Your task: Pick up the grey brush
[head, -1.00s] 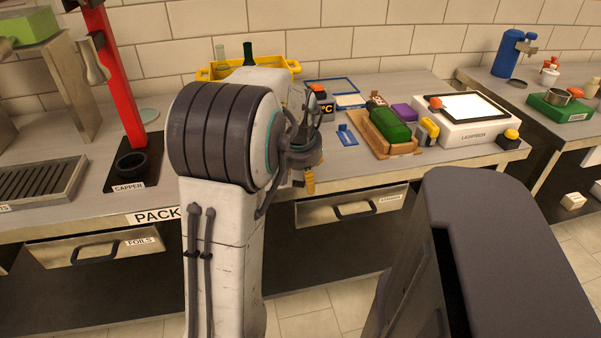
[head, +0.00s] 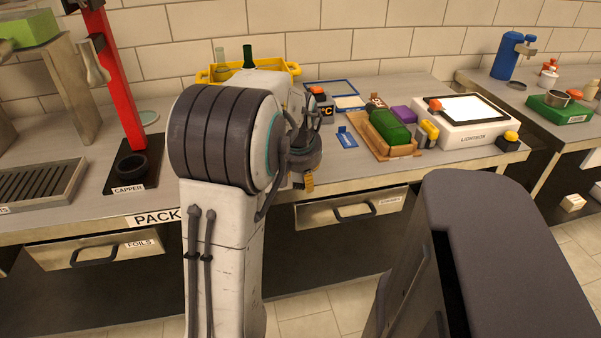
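I cannot make out a grey brush in the head view; it may be hidden behind my arm. My gripper (head: 313,119) is over the packing bench (head: 240,186), right of my big arm joint and in front of the yellow crate. It is small, dark and partly covered by my own arm links. I cannot see whether its fingers are apart or hold anything. A small yellow-orange piece (head: 309,184) shows just below the wrist, at the bench's front edge.
A yellow crate (head: 292,68) with bottles and a red capper (head: 118,80) stand left.

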